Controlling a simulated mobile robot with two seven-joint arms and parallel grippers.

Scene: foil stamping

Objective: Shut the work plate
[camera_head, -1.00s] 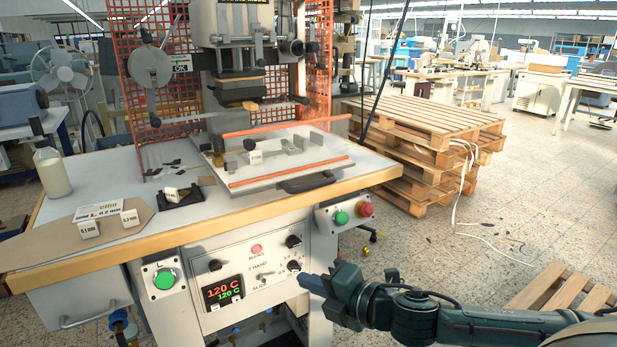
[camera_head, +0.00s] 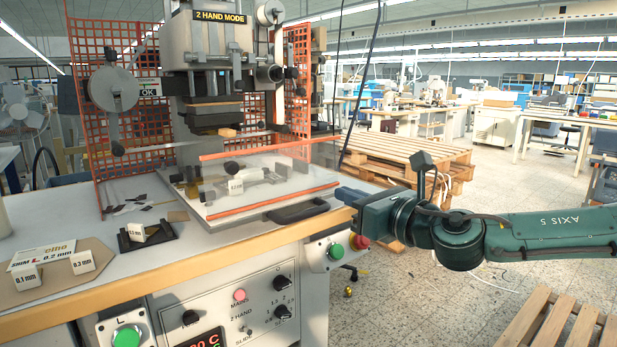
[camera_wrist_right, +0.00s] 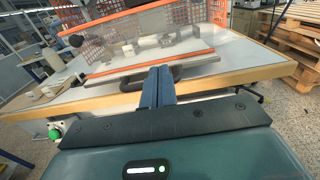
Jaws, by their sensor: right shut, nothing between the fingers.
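The work plate (camera_head: 240,214) is a flat plate pulled out toward the front of the press table, with a black handle (camera_head: 298,212) on its front edge. A clear guard with orange edges (camera_head: 275,195) stands over it, and small metal blocks show behind the guard. My right gripper (camera_head: 343,195) is shut and empty, just right of the handle in the head view. In the right wrist view the shut fingers (camera_wrist_right: 158,88) point at the plate's front edge and overlap the handle (camera_wrist_right: 135,84); contact cannot be told. My left gripper is not in view.
The stamping press (camera_head: 210,75) stands behind the plate. A green button (camera_head: 335,251) and a red button (camera_head: 360,241) sit on a box below the table edge, under my right gripper. Thickness blocks (camera_head: 83,262) lie at left. Pallets (camera_head: 400,150) stand at right.

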